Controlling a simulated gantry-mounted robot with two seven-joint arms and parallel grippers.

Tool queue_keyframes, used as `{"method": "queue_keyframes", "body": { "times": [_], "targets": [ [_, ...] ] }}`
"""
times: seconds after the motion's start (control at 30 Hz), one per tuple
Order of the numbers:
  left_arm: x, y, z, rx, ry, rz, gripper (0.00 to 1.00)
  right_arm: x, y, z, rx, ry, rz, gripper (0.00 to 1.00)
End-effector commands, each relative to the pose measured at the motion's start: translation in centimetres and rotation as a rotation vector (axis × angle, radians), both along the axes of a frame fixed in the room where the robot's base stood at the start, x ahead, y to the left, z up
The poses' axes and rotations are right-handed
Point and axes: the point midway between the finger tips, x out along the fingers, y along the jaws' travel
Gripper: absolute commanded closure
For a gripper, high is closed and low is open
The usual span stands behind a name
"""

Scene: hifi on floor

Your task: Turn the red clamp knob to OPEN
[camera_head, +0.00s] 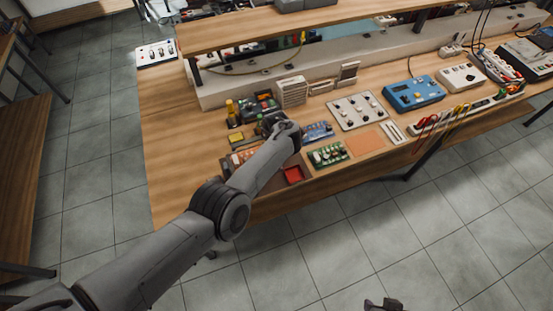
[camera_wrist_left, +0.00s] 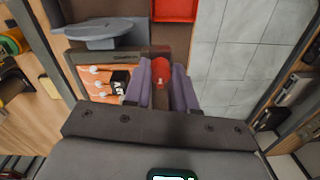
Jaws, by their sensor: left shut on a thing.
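The red clamp knob (camera_wrist_left: 160,70) shows in the left wrist view between the two purple-grey finger pads of my left gripper (camera_wrist_left: 162,86). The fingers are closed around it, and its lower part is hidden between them. In the head view my left arm reaches from the lower left to the bench, with its gripper (camera_head: 272,124) over the boards; the knob is hidden there. I cannot read an OPEN mark or tell the knob's turn angle. A small dark part at the bottom edge of the head view looks like my right gripper (camera_head: 383,304), away from the bench; its fingers cannot be made out.
An orange board (camera_wrist_left: 92,75) and a grey round plate (camera_wrist_left: 102,30) lie close to the left gripper. A red tray (camera_head: 293,175) and a green circuit board (camera_head: 327,154) sit near the bench's front edge. A blue instrument (camera_head: 413,94) stands further right. Bare wood (camera_head: 175,150) lies left.

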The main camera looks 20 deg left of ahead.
Motion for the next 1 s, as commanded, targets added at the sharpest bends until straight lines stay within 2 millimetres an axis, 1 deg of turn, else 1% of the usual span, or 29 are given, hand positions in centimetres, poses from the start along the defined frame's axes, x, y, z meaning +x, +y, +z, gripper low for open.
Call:
{"method": "queue_keyframes", "body": {
  "times": [0.27, 0.3, 0.43, 0.77, 0.87, 1.0],
  "targets": [
    [0.0, 0.0, 0.0, 0.0, 0.001, 0.002, 1.0, 0.0, 0.2, 0.0, 0.007, 0.0, -0.004, 0.57],
    [0.0, 0.0, 0.0, -0.001, 0.001, 0.001, 0.69, 0.0, 0.2, 0.0, 0.008, 0.0, -0.005, 0.57],
    [0.0, 0.0, 0.0, -0.001, 0.001, 0.001, 0.49, 0.0, 0.2, 0.0, 0.009, 0.0, -0.005, 0.57],
    [0.0, 0.0, 0.2, 0.0, 0.0, 0.0, 0.49, 0.0, 0.2, 0.1, 0.008, 0.0, -0.006, 0.57],
    [0.1, 0.0, 0.9, 0.001, -0.001, 0.0, 0.49, 0.0, 0.1, 0.4, 0.007, 0.0, -0.004, 0.57],
    [0.2, 0.0, 2.8, 0.0, -0.002, -0.001, 0.49, 0.0, 0.1, 1.2, 0.002, 0.0, -0.001, 0.57]
  ]
}}
